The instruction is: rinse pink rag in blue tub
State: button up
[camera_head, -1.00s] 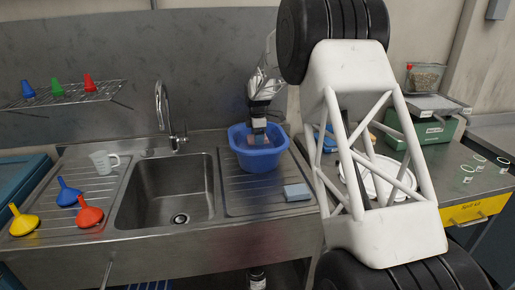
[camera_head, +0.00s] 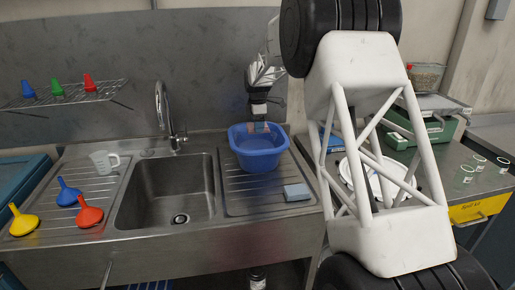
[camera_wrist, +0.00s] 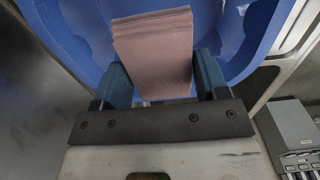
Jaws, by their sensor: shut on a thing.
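The blue tub (camera_head: 258,155) stands on the drainboard right of the sink. My gripper (camera_head: 260,124) is over the tub, pointing down. In the wrist view my gripper (camera_wrist: 157,92) is shut on the pink rag (camera_wrist: 155,50), which looks like a folded, layered pad between the two fingers. The tub (camera_wrist: 75,35) fills the background around the rag. In the head view a small pinkish patch of the rag (camera_head: 260,128) shows below the fingers, near the tub's rim height. Whether its lower edge touches anything in the tub cannot be told.
A light blue sponge-like block (camera_head: 296,192) lies on the drainboard in front of the tub. The sink basin (camera_head: 165,190) and tap (camera_head: 165,110) are to the left. A clear jug (camera_head: 103,161) and several funnels (camera_head: 90,215) stand on the left drainboard.

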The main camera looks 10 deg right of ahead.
jog(key=shift+r, duration=0.9)
jog(key=shift+r, duration=0.1)
dwell(1.8)
jog(key=shift+r, duration=1.9)
jog(key=m, duration=0.1)
jog(key=s+f+m, duration=0.1)
jog(key=m, duration=0.1)
jog(key=s+m, duration=0.1)
jog(key=m, duration=0.1)
jog(key=shift+a+f, duration=0.15)
jog(key=shift+a, duration=0.05)
jog(key=s+a+f+m, duration=0.1)
jog(key=s+f+m, duration=0.2)
jog(key=m, duration=1)
jog(key=shift+s+f, duration=0.15)
jog(key=shift+s, duration=0.95)
